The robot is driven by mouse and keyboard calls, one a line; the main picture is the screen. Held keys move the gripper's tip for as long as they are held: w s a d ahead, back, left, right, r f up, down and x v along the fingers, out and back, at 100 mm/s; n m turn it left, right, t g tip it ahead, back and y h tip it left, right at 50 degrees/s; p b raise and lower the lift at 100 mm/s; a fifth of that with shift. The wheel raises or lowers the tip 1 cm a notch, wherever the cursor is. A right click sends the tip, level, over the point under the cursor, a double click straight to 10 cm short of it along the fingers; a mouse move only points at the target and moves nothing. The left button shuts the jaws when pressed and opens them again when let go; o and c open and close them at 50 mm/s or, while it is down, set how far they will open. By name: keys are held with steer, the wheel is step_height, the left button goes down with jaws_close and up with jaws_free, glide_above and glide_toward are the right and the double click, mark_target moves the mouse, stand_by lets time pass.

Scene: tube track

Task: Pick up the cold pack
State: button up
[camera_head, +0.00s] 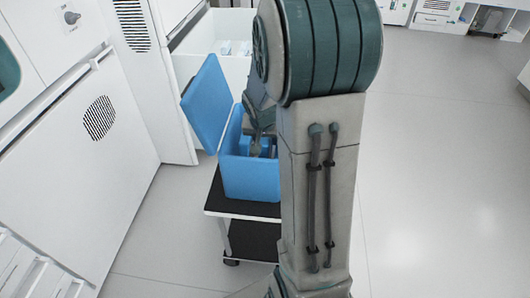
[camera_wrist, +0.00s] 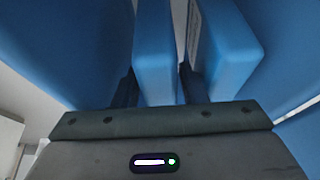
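The open blue cooler box (camera_head: 250,180) stands on a cart, and my gripper (camera_head: 257,147) reaches down into it. In the wrist view, a blue slab that looks like a cold pack (camera_wrist: 153,50) stands upright between the two dark fingers of my gripper (camera_wrist: 157,84). A narrow gap shows between this slab and the right finger, so the gripper looks open around it. A second blue slab (camera_wrist: 230,55) with a pale label on its side stands just right of the right finger. The slabs' far ends are out of sight.
The box's blue lid (camera_head: 208,100) is tilted open to the left. The cart (camera_head: 222,206) has a black top. White cabinets (camera_head: 75,150) line the left, and an open white drawer (camera_head: 200,62) is behind the box. The floor at right is clear.

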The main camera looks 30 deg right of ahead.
steer(key=shift+f, duration=0.1)
jaws_close()
